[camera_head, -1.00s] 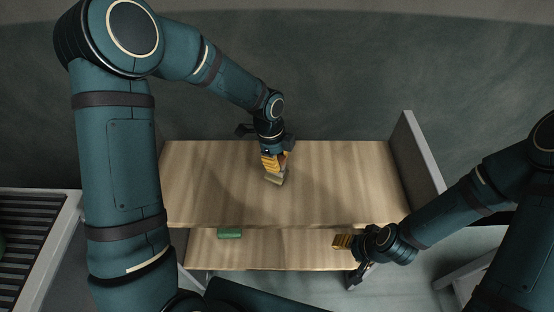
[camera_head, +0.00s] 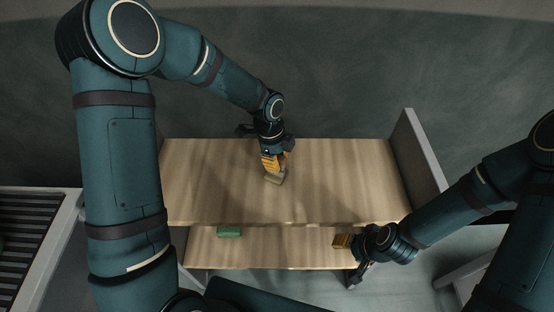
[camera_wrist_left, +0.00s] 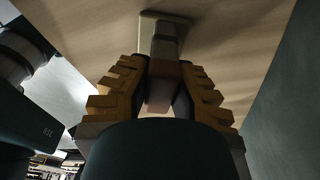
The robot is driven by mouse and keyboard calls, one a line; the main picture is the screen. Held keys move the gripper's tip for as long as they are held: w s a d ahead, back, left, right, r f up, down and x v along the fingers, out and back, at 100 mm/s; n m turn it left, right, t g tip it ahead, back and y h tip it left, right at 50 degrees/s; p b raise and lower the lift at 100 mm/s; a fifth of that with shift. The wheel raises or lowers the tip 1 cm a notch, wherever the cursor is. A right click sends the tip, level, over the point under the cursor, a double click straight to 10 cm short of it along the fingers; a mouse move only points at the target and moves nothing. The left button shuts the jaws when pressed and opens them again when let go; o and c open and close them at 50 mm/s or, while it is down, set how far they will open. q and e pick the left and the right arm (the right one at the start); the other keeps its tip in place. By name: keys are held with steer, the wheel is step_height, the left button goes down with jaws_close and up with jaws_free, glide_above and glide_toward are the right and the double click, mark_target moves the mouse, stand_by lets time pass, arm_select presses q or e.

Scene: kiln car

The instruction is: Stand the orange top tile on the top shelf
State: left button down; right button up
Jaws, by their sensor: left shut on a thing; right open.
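My left gripper (camera_head: 274,166) is over the middle of the top shelf (camera_head: 340,180), pointing down. It is shut on a brownish piece (camera_wrist_left: 163,85), seen between the fingers in the left wrist view; this looks like the orange top tile in shade. Just past the fingertips, an olive-tan block (camera_head: 275,178) with a wider flat end (camera_wrist_left: 165,17) is at the shelf surface. I cannot tell whether the piece and the block are joined. My right gripper (camera_head: 342,241) is open at the right part of the lower shelf, its fingers partly hidden.
A green block (camera_head: 229,232) lies on the lower shelf (camera_head: 280,250), left of its middle. A grey upright panel (camera_head: 418,150) bounds the top shelf's right side. A slatted grey surface (camera_head: 35,235) stands at the left. The top shelf is bare on both sides of my left gripper.

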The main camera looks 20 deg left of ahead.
arm_select(q)
steer(key=c, duration=0.9)
jaws_free()
steer(key=shift+c, duration=0.2)
steer(key=shift+w+a+r+p, duration=0.1)
steer(key=shift+a+r+p, duration=0.1)
steer(key=shift+r+p, duration=1)
steer(key=shift+s+a+r+p, duration=0.1)
steer(key=shift+a+r+p, duration=0.15)
steer(key=shift+r+p, duration=0.9)
steer(key=shift+w+a+r+p, duration=0.15)
steer(key=shift+r+p, duration=0.55)
steer(key=shift+r, duration=0.95)
step_height(320, 180, up, 12)
steer(key=a, duration=0.2)
steer(key=shift+w+f, duration=0.1)
steer(key=shift+f, duration=0.05)
